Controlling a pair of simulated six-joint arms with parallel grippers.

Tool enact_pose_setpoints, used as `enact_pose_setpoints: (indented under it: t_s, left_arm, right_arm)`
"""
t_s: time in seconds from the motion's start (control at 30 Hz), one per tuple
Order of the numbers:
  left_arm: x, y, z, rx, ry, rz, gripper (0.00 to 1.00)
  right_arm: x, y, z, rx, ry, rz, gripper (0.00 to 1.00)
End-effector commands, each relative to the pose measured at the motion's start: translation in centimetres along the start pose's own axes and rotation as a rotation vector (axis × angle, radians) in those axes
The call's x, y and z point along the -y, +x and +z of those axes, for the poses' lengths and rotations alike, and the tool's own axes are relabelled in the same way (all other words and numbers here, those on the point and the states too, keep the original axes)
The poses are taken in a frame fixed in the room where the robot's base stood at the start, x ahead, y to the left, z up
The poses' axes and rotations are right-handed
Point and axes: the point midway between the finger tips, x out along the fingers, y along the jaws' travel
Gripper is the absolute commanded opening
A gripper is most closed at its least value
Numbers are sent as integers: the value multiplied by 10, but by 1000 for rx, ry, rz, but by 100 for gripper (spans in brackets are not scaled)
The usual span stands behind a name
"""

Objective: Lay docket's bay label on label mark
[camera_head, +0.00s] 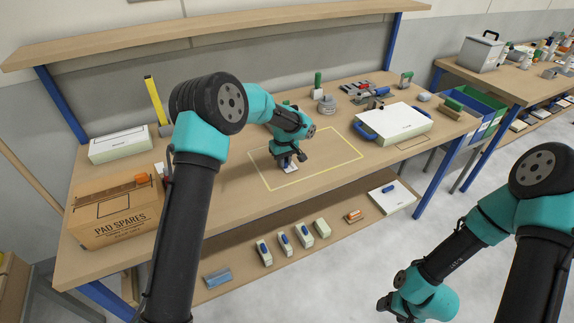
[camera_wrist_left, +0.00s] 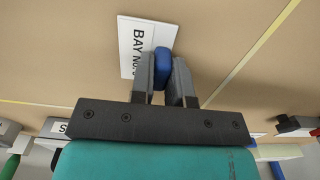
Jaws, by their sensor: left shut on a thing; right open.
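The bay label is a white plate lettered "BAY No." with a blue grip in the left wrist view (camera_wrist_left: 132,38); part of its lettering is hidden by a finger. My left gripper (camera_wrist_left: 166,75) is shut on the blue grip. In the head view my left gripper (camera_head: 288,162) is low over the bench, inside the yellow outline (camera_head: 346,160), with the label (camera_head: 289,169) under it. I cannot tell whether the label touches the bench. A small thin rectangle (camera_head: 412,143) is marked near the bench's right front edge. My right gripper (camera_head: 386,306) is open, low over the floor.
A white case with blue handles (camera_head: 393,122) lies right of the yellow outline. A cardboard "PAD SPARES" box (camera_head: 118,218) and a white box (camera_head: 121,144) stand at the left. Tools crowd the back right. The yellow-outlined area is otherwise clear. Several blocks lie on the lower shelf.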

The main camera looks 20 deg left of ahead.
Motion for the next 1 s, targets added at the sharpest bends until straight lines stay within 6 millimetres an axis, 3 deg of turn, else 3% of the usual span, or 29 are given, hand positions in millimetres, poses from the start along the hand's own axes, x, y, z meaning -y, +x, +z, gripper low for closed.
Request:
enact_pose_setpoints:
  t_s: [1.0]
  left_arm:
    - [0,-18,0,0,0,0,0]
  right_arm:
    - [0,0,0,0,0,0,67]
